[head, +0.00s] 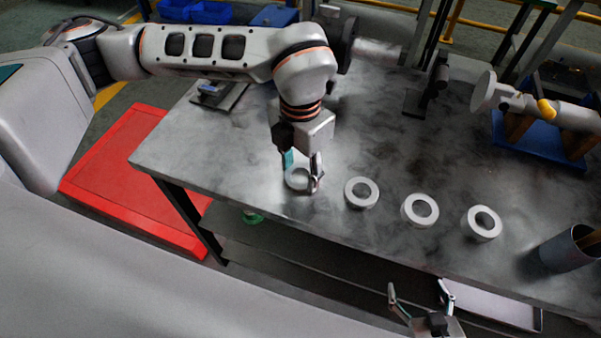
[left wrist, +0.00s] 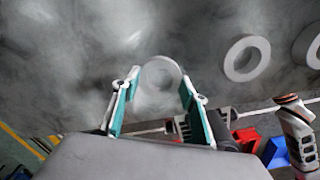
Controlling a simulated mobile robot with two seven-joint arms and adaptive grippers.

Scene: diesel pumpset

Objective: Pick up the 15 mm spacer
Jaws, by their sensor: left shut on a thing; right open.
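A pale grey ring-shaped spacer (head: 297,188) is at the left end of a row of similar rings on the dark steel table. My left gripper (head: 302,178) points down and is shut on this ring, one finger on each side. In the left wrist view the ring (left wrist: 173,67) sits between the teal-lined fingers (left wrist: 158,92). I cannot tell whether it still touches the table. No size mark is readable on it. My right gripper (head: 417,288) is open and empty, in front of the table's near edge.
Three similar rings, a near one (head: 361,192), a middle one (head: 420,209) and a far one (head: 482,222), stand to the right. A dark cup (head: 560,250) stands at the right edge. A blue tray (head: 540,140) with a machine part lies behind. The table's middle is clear.

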